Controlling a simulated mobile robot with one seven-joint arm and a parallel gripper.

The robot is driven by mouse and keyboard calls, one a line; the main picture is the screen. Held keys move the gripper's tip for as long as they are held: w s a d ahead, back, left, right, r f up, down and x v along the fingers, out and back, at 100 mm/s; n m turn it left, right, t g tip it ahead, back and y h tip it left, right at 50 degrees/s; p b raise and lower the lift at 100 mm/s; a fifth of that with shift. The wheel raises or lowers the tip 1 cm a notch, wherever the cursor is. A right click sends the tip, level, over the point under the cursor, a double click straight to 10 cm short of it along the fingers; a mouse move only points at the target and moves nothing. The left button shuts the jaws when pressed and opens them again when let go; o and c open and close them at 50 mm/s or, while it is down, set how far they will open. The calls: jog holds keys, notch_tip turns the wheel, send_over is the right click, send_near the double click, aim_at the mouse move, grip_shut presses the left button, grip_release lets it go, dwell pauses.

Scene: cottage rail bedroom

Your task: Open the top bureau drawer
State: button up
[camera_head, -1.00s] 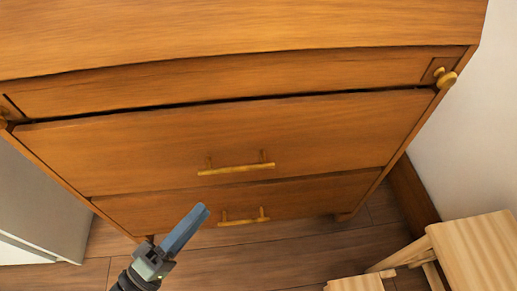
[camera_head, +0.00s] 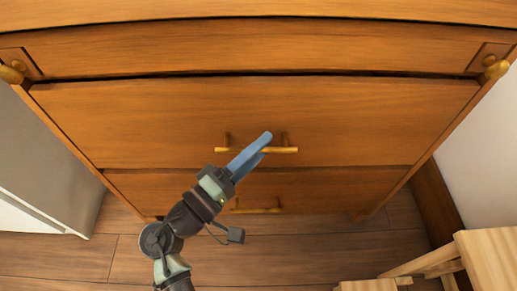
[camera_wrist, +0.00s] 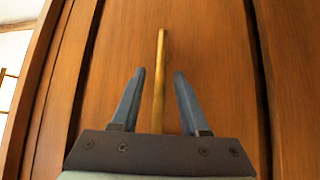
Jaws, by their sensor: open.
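The wooden bureau (camera_head: 120,120) fills the head view. Its large upper drawer (camera_head: 380,120) has a brass bar handle (camera_head: 287,150) on two posts. My gripper (camera_head: 265,144) is at this handle, with its blue fingers overlapping the bar's middle in the head view. In the wrist view, my gripper (camera_wrist: 158,88) is open, and the brass handle (camera_wrist: 160,65) runs lengthwise between its two fingers without visible contact. How far the fingertips are from the drawer face is hard to tell. The drawer looks closed.
A lower drawer with its own brass handle (camera_head: 255,210) is beneath. Brass knobs (camera_head: 496,67) sit at the bureau's upper corners. A light wooden stool (camera_head: 488,262) stands at the lower right, and a pale cabinet (camera_head: 45,170) at the left. Wood floor shows in front.

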grip_shut()
dwell(1.4)
